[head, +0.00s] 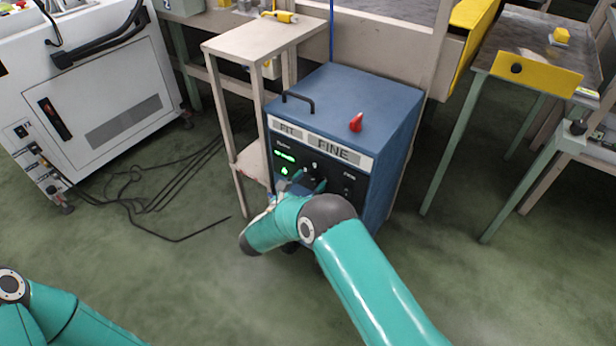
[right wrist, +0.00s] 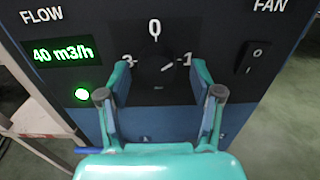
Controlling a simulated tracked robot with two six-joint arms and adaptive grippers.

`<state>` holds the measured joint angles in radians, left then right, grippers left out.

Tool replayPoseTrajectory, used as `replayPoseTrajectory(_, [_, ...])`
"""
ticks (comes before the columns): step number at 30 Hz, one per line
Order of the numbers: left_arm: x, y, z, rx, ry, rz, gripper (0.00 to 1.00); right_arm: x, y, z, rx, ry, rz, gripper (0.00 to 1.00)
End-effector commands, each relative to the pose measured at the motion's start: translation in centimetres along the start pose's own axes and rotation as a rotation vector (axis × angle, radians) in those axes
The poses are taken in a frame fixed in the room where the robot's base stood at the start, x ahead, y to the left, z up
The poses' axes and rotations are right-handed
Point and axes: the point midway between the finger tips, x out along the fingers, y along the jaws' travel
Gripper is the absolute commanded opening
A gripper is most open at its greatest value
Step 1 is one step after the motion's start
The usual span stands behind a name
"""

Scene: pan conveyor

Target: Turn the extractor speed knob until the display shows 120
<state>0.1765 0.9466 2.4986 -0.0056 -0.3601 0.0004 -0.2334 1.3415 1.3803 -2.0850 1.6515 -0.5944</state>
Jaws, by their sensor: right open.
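The blue extractor box (head: 388,125) stands on the floor with its black panel facing me. Its green display (right wrist: 62,53) reads 40 m3/h and also glows in the head view (head: 285,156). The dark knob (right wrist: 158,66) barely stands out from the panel, between the marks 3, 0 and 1; a pale pointer line slants toward the 1. My right gripper (right wrist: 161,82) is open in front of the panel, with one finger on each side of the knob. I cannot tell whether they touch it. In the head view my right gripper (head: 308,181) is partly hidden by its arm. My left gripper is out of view.
A FAN rocker switch (right wrist: 251,57) is right of the knob, and a green lamp (right wrist: 82,94) is below the display. A beige stand (head: 240,45) is close on the box's left. A red item (head: 356,122) and a black handle are on top.

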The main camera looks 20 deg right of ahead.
Motion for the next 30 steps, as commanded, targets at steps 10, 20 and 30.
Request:
replayPoseTrajectory(10, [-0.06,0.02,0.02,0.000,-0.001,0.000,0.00,-0.13,0.55,-0.07,-0.001,0.000,0.014,0.65])
replayPoseTrajectory(20, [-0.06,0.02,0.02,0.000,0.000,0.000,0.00,-0.19,0.65,-0.06,-0.001,0.000,0.015,0.10])
replayPoseTrajectory(30, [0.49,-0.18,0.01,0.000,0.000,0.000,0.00,-0.27,0.73,-0.20,0.029,0.000,0.017,0.05])
